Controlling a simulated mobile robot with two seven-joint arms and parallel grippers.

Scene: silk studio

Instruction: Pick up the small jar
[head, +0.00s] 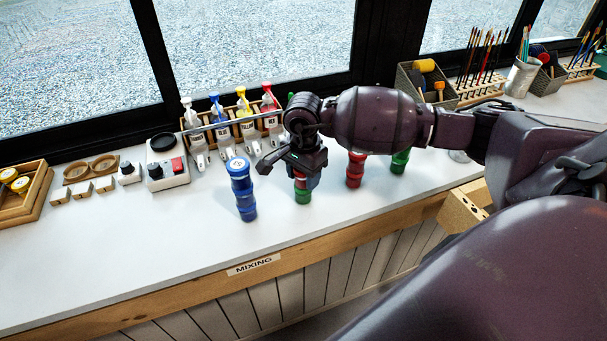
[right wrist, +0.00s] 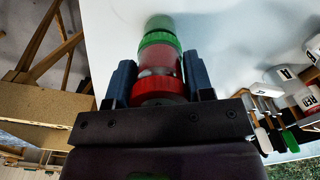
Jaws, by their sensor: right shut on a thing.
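My right gripper (head: 302,172) reaches down over the white counter, its fingers on both sides of a small jar with a red lid (right wrist: 160,88). The right wrist view shows the jar's reddish, see-through body between the two fingers (right wrist: 159,80), which are shut on it. Directly beyond it in line is a green-lidded jar (right wrist: 160,40), which shows in the head view as a green jar (head: 303,196) below the gripper. The frames do not settle whether the two jars touch. The gripper hides most of the red-lidded jar in the head view. My left gripper is not in view.
A blue jar stack (head: 242,190) stands close left of the gripper. A red stack (head: 355,170) and a green stack (head: 399,160) stand to its right. Pump bottles (head: 220,125) stand in a rack behind. The counter's front left (head: 130,250) is clear.

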